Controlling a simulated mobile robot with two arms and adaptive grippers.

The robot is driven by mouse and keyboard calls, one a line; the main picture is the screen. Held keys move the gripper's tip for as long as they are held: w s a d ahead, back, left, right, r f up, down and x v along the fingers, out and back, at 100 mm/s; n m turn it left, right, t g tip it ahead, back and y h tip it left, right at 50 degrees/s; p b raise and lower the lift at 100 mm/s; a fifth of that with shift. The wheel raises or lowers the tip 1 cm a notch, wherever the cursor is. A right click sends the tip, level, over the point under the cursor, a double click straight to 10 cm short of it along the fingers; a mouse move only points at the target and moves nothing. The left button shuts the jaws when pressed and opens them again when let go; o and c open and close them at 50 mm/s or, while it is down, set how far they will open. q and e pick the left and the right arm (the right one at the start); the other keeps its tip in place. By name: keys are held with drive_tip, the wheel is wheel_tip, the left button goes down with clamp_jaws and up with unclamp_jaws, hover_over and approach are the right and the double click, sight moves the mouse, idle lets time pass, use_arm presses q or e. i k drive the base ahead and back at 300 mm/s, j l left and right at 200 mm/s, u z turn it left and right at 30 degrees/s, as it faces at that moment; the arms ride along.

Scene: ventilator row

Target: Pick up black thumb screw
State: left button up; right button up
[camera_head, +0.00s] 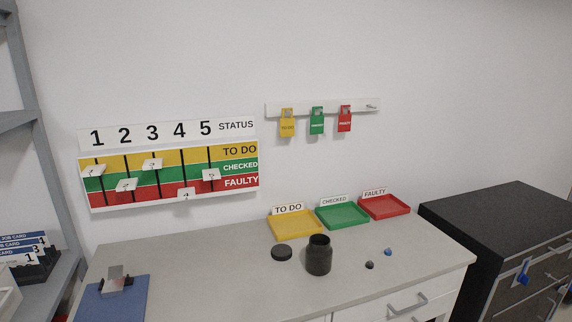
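A small black piece that looks like the black thumb screw (369,265) lies on the grey bench top, right of an open black jar (319,255). A similar small blue piece (388,252) lies just behind it to the right. The black piece is small, so its exact shape is hard to tell. Neither of my grippers shows in the head view.
A black lid (281,252) lies left of the jar. Yellow (297,237), green (342,225) and red (404,206) trays stand along the wall. A blue clipboard (112,302) lies at the left. A dark cabinet (500,225) stands to the right.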

sight(369, 265)
drive_tip(key=i+l+u, duration=0.2)
drive_tip(key=l, duration=0.3)
drive_tip(key=l+u, duration=0.15)
drive_tip(key=l, duration=0.35)
drive_tip(key=i+l+u, duration=0.2)
drive_tip(key=l, duration=0.35)
drive_tip(key=k+j, duration=0.05)
drive_tip(key=k, duration=0.05)
